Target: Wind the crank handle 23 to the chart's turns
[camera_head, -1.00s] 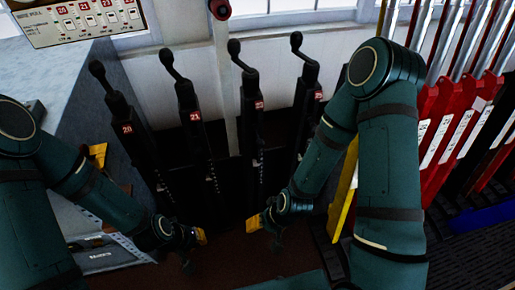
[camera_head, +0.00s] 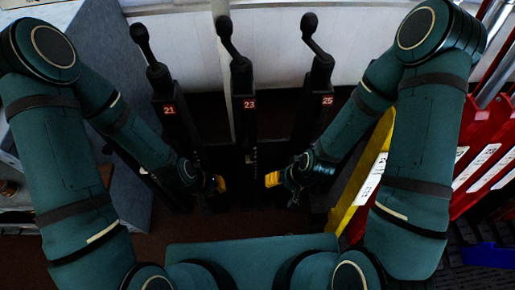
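The crank post labelled 23 (camera_head: 249,104) stands upright in the middle of the head view. Its crank handle (camera_head: 226,33) rises from the post top and leans up and to the left, ending in a black knob. My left gripper (camera_head: 220,184) is low to the left of post 23, with a yellow part showing. My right gripper (camera_head: 272,180) is low to its right, also with yellow showing. Both are well below the handle and apart from it. The finger gaps are too small and dark to judge. The chart's readings are not visible now.
Crank post 21 (camera_head: 169,109) stands to the left and crank post 25 (camera_head: 326,100) to the right, both close to 23. A grey cabinet (camera_head: 120,190) is at the left.

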